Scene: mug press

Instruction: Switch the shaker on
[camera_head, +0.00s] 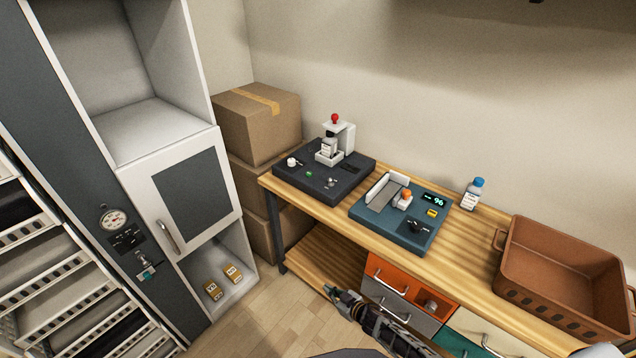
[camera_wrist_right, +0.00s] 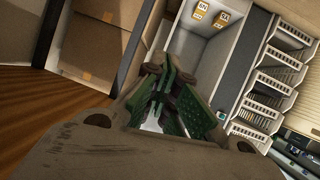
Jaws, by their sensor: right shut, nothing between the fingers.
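A dark unit (camera_head: 318,188) stands at the far left end of the bench. It carries a white stand with a red knob on top, a small bottle (camera_head: 328,147) in its holder, a green button (camera_head: 309,174) and small knobs. To its right is a teal unit (camera_head: 372,214) with a lit display reading 96, a yellow button (camera_head: 432,213), a black knob and an orange-topped part. I cannot tell for certain which one is the shaker. My right gripper (camera_head: 335,293) is shut and empty, low in front of the bench. It also shows in the wrist view (camera_wrist_right: 160,75). My left gripper is out of view.
A blue-capped bottle (camera_head: 472,196) stands behind the teal unit. A brown crate (camera_head: 562,270) fills the right of the bench (camera_head: 459,248). Drawers (camera_head: 405,284) are below. Cardboard boxes (camera_head: 257,122) and a cabinet (camera_head: 185,187) stand left. Floor between cabinet and bench is clear.

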